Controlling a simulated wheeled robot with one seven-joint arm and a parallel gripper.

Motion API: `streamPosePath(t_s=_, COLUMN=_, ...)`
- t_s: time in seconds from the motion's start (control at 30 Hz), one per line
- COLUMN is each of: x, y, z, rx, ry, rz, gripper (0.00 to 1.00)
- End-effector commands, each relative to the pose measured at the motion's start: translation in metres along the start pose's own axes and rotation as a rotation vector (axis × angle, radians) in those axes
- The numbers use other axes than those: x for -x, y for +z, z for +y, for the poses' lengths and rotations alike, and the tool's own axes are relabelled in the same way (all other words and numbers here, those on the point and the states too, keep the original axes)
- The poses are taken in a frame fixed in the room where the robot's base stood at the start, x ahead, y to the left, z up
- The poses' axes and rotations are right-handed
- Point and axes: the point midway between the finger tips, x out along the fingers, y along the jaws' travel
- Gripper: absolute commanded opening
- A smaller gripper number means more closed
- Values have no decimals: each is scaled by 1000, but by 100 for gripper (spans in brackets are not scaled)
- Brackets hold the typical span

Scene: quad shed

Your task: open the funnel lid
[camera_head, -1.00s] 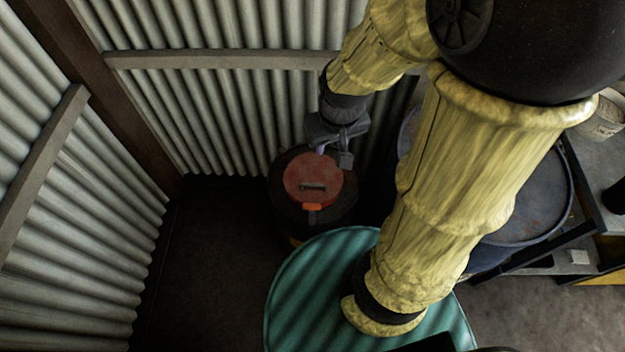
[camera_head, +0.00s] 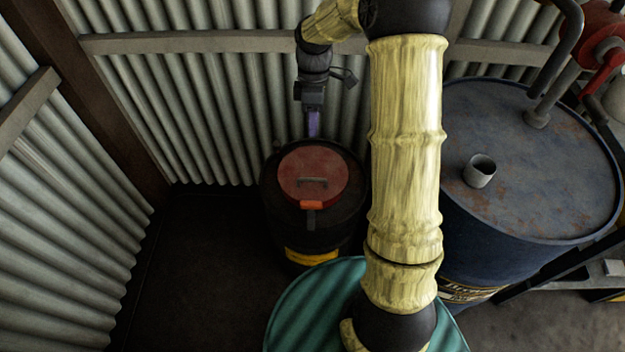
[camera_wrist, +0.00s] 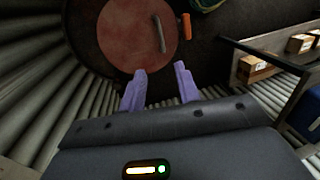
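The funnel lid (camera_head: 313,172) is a round red disc lying flat and closed on a black drum-like funnel (camera_head: 270,205). A dark bar handle (camera_head: 313,183) crosses it, and an orange latch piece (camera_head: 312,205) sits at its near edge. In the wrist view the lid (camera_wrist: 125,35) is at the upper left, with the handle (camera_wrist: 159,33) and orange piece (camera_wrist: 187,26) on its right. My gripper (camera_wrist: 161,78) has two purple fingers, apart with nothing between them. In the head view my gripper (camera_head: 314,135) is at the lid's far edge; contact cannot be told.
Corrugated walls (camera_head: 230,110) stand close behind and left. A teal drum top (camera_head: 310,310) is in front. A rusty blue drum (camera_head: 540,170) with a pump is right. A shelf with small boxes (camera_wrist: 252,66) shows in the wrist view. Dark floor at left is clear.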

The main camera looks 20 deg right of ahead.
Motion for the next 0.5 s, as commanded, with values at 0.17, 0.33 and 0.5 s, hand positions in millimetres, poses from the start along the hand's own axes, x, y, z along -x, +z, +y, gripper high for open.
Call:
streamPosePath(t_s=0.17, x=2, y=0, z=0, rx=2, ry=0, rz=0, gripper=33)
streamPosePath(t_s=0.33, x=0, y=0, z=0, rx=0, ry=0, rz=0, gripper=33)
streamPosePath(t_s=0.5, x=-15, y=0, z=-1, rx=-1, ry=-2, rz=-1, gripper=33)
